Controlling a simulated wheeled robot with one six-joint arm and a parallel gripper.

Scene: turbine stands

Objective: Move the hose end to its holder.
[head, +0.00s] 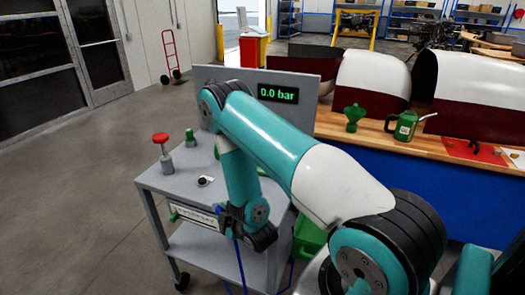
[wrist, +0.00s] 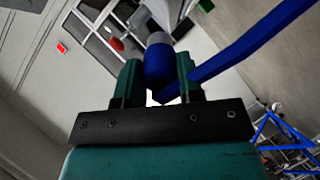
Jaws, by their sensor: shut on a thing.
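The hose end is a blue cylinder with a grey collar, seen between green fingers in the wrist view (wrist: 158,66). My gripper (wrist: 158,88) is shut on it. The blue hose (wrist: 255,42) bends away to the upper right there. In the head view my gripper is mostly hidden by my arm, near the front edge of the grey cart (head: 160,183). A bit of blue shows beside it, and the hose (head: 241,268) hangs below. I cannot tell for certain which part is the holder; a pale strip with green ends (head: 193,219) is on the cart's front side.
A workbench (head: 350,129) stands right, with a green can (head: 405,125). Floor at left is clear.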

